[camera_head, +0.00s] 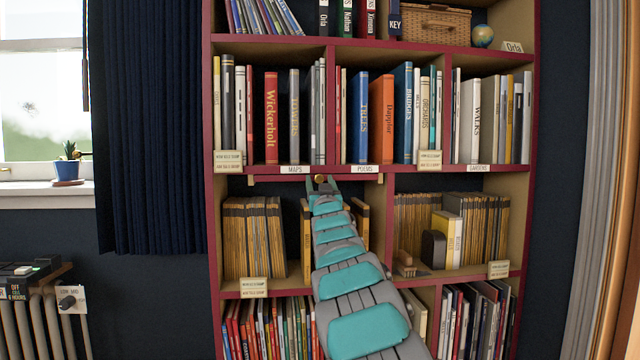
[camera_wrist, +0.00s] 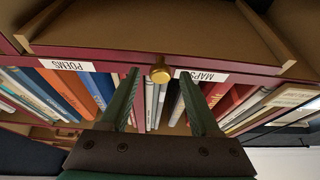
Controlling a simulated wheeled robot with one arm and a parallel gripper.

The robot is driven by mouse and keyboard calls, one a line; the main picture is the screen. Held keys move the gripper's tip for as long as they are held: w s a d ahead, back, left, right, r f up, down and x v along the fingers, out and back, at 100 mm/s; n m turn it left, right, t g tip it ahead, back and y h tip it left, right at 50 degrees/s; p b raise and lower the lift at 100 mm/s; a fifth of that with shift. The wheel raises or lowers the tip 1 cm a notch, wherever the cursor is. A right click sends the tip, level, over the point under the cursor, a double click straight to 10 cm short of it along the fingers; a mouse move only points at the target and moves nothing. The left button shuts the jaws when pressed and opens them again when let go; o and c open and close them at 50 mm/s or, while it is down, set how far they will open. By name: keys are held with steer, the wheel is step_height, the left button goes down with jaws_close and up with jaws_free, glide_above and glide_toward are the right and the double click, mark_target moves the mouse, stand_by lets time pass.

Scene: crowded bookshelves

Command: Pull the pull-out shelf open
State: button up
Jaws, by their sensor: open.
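The pull-out shelf (camera_head: 350,178) lies under the row of books labelled MAPS and POEMS, its front edge about level with the bookcase front. Its tan underside (camera_wrist: 150,42) fills the top of the wrist view, which is upside down. A round brass knob (camera_head: 320,177) sits at the middle of the front edge; it also shows in the wrist view (camera_wrist: 160,73). My gripper (camera_head: 320,184) is open in front of the knob. In the wrist view its fingertips (camera_wrist: 159,76) appear on either side of the knob. I see no contact; the exact depth is unclear.
Books (camera_head: 271,118) stand close above the knob. Wooden rails (camera_wrist: 46,24) flank the shelf underside. A dark bookend (camera_head: 433,249) stands at lower right. A blue curtain (camera_head: 150,130) hangs at left.

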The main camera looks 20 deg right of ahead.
jaws_close()
stand_by(0.4)
stand_by(0.9)
